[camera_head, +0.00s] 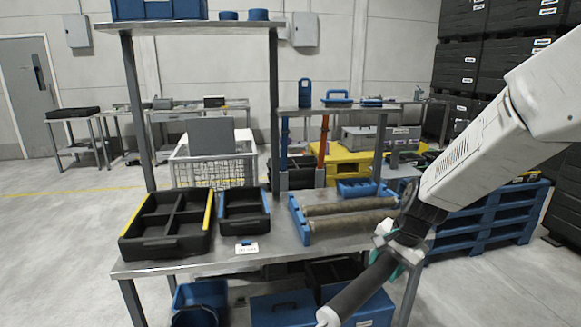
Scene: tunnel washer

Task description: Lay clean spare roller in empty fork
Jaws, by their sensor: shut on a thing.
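My gripper (401,247), with teal fingertips, is at the right front of the metal table. It is shut on a dark grey roller (361,288) near the roller's far end. The roller slants down to the lower left, and its pale near end (328,317) reaches past the table's front edge. A blue tray (300,222) on the table, left of my gripper, holds two brownish rollers (350,207) lying side by side. My gripper hides part of the tray's right side. I cannot make out an empty fork in this view.
A black divided bin with a yellow edge (127,239) and a smaller black bin with a blue edge (245,229) stand on the table (200,266). A small label card (247,248) lies in front. A shelf (190,27) spans above. Blue pallets (490,222) stand at right.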

